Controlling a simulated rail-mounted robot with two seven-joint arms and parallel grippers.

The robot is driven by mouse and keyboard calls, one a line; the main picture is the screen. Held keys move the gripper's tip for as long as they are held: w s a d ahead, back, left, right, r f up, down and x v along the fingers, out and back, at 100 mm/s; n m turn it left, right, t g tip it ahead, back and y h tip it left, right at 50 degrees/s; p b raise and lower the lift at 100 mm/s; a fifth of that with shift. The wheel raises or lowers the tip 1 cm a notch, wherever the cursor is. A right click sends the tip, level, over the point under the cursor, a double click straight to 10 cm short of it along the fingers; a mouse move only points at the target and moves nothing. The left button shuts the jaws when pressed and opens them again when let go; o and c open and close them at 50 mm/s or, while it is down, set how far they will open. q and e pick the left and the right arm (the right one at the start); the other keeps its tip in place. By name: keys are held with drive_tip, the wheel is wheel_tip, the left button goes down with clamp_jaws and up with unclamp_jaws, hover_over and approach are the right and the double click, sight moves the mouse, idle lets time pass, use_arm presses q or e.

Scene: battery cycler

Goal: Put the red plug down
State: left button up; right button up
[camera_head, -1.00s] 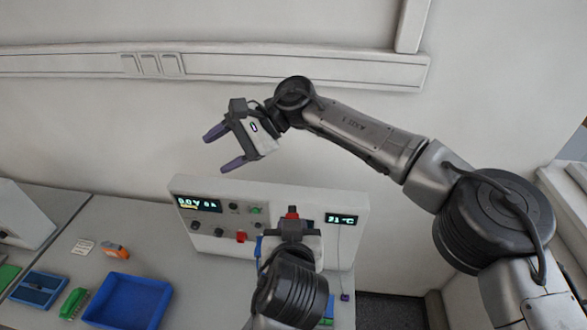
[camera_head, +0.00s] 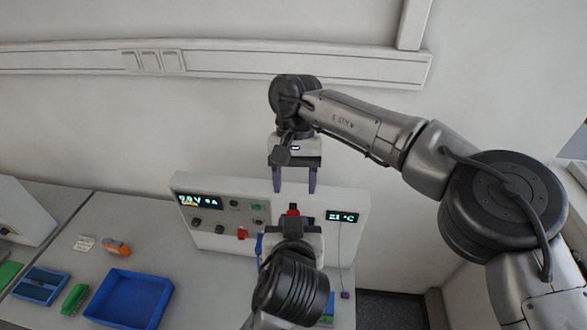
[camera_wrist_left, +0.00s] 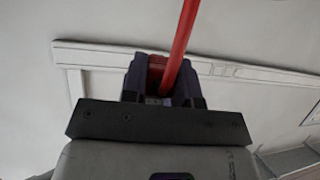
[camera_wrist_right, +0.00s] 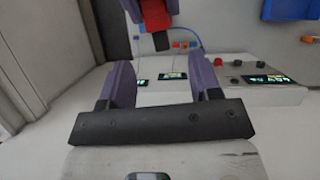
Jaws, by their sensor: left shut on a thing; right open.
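The red plug (camera_wrist_left: 157,66) is held between the dark jaws of my left gripper (camera_wrist_left: 161,80), with a red cable (camera_wrist_left: 182,35) running up from it in the left wrist view. In the head view the plug's red top (camera_head: 293,210) shows just above the left gripper, in front of the cycler panel. The right wrist view shows the plug (camera_wrist_right: 154,14) too, at the top. My right gripper (camera_head: 295,186) is open and empty, pointing down above the left gripper. Its two purple fingers (camera_wrist_right: 164,80) stand apart, with the plug seen beyond them.
The battery cycler (camera_head: 348,200) has displays, knobs and a red fitting (camera_head: 242,234) on its front. A blue tray (camera_head: 128,299), a green item (camera_head: 75,297) and an orange-grey item (camera_head: 117,247) lie on the bench to the left. Bare bench (camera_head: 190,265) lies between tray and cycler.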

sight(294, 204)
drive_tip(key=shift+x, duration=2.3)
drive_tip(key=shift+c, duration=0.3)
drive_tip(key=c, duration=0.9)
use_arm(q)
drive_tip(key=o, duration=0.9)
drive_tip(key=shift+c, duration=0.2)
use_arm(e)
drive_tip(key=shift+c, duration=0.3)
